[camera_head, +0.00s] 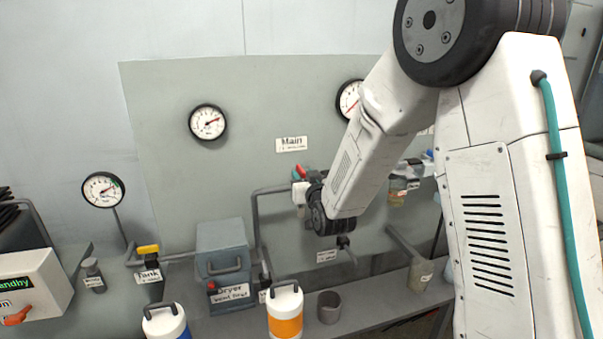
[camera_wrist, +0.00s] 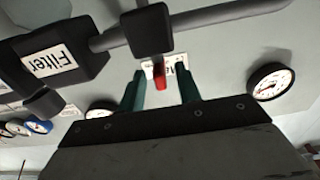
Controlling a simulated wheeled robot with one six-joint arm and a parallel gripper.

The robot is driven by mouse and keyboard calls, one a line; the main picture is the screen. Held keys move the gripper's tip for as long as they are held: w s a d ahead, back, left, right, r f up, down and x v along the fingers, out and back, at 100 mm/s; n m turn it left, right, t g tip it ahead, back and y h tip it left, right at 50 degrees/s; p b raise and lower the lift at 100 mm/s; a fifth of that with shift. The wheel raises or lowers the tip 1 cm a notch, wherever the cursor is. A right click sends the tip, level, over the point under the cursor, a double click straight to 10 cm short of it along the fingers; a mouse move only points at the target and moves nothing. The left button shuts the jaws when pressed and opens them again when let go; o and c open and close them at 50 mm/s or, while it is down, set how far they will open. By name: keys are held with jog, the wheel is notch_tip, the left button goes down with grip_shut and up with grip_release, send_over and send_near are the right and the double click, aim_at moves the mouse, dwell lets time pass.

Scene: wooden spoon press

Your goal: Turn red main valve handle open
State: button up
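The red main valve handle (camera_wrist: 159,76) hangs from a dark valve body (camera_wrist: 147,32) on a grey pipe in the wrist view. My gripper (camera_wrist: 161,90) is open, its two teal fingers standing apart on either side of the handle. A gap shows between the handle and each finger; I see no contact, and depth is hard to judge. In the head view a small part of the red handle (camera_head: 301,171) shows below the "Main" label (camera_head: 291,144). My wrist and forearm hide most of the valve and gripper there.
Gauges (camera_head: 208,122) are on the panel. The grey dryer box (camera_head: 222,250), an orange-banded canister (camera_head: 285,312) and a grey cup (camera_head: 329,307) stand below.

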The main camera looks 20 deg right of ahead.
jog(key=shift+w, duration=1.45)
grip_shut()
jog(key=shift+d+n+y, duration=0.15)
jog(key=shift+n+y, duration=0.55)
jog(key=shift+y, duration=0.4)
jog(key=shift+n+g+y, duration=0.3)
jog(key=shift+n+y, duration=0.5)
jog(key=shift+y, duration=0.4)
